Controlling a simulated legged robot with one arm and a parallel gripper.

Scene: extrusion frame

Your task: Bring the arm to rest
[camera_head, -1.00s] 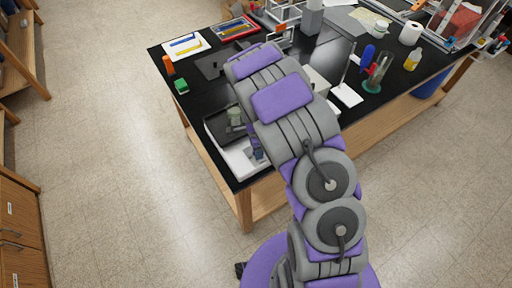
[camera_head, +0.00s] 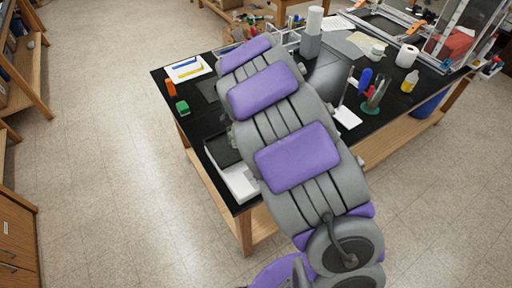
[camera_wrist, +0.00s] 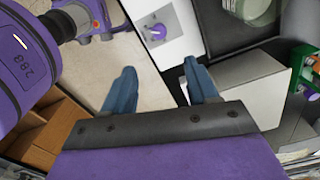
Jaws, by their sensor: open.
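My gripper (camera_wrist: 158,88) shows in the wrist view with its two blue fingers spread apart and nothing between them. In the head view my grey and purple arm reaches over the black bench (camera_head: 212,178) and hides the gripper itself.
On the bench, a white and black device (camera_head: 236,180) sits at the near left corner. Floor at left (camera_head: 110,150) is clear.

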